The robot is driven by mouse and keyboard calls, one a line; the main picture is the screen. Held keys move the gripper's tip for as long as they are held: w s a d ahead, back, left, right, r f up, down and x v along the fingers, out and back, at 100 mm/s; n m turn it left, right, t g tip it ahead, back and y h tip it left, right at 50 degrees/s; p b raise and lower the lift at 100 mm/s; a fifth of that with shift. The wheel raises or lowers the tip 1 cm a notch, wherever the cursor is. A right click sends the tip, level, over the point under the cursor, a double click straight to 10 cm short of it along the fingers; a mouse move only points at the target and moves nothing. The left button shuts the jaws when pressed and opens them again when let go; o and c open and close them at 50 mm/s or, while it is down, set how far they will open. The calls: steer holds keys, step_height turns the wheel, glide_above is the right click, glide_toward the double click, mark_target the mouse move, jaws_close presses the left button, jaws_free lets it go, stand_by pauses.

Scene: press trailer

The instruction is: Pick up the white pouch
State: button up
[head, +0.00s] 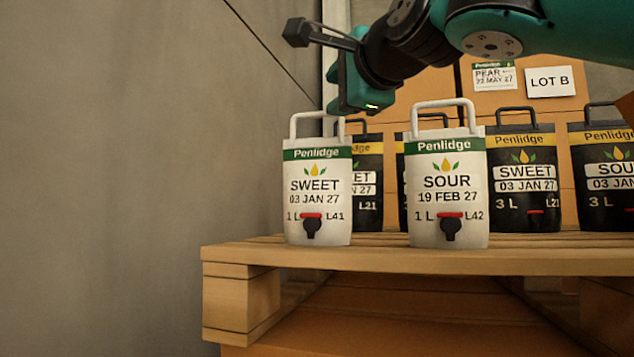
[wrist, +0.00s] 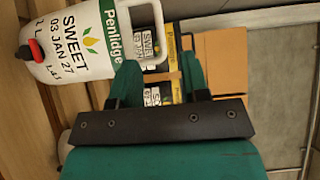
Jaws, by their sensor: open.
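Two white pouches stand upright on the pallet in the head view. The left one reads SWEET, 03 JAN 27, L41 (head: 317,180); the right one reads SOUR, 19 FEB 27, L42 (head: 447,185). Each has a pale loop handle, a green band and a black tap with a red top. My teal gripper (head: 352,92) is above and between them, close to the SWEET pouch's handle. In the wrist view my gripper (wrist: 160,72) is open, and the SWEET pouch (wrist: 80,45) lies at upper left, its handle reaching near the fingertips. Whether they touch is unclear.
Black 3 L pouches (head: 526,180) stand close behind the white ones on the wooden pallet (head: 390,258). Orange-brown boxes (head: 545,110) with a LOT B sign (head: 550,82) are at the back. A grey wall (head: 130,180) is at left.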

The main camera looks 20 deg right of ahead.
mark_target(317, 113)
steer(key=w+p, duration=0.1)
steer(key=w, duration=0.4)
steer(key=shift+w+a+p, duration=0.15)
steer(key=shift+a+p, duration=0.05)
steer(key=shift+p, duration=0.2)
steer(key=w+p, duration=0.4)
steer(key=shift+w+d+r, duration=0.1)
steer(key=shift+w+d, duration=0.1)
steer(key=shift+w, duration=0.5)
steer(key=shift+c, duration=0.4)
jaws_close()
steer(key=shift+f, duration=0.2)
steer(key=shift+s+r, duration=0.1)
steer(key=shift+r, duration=0.1)
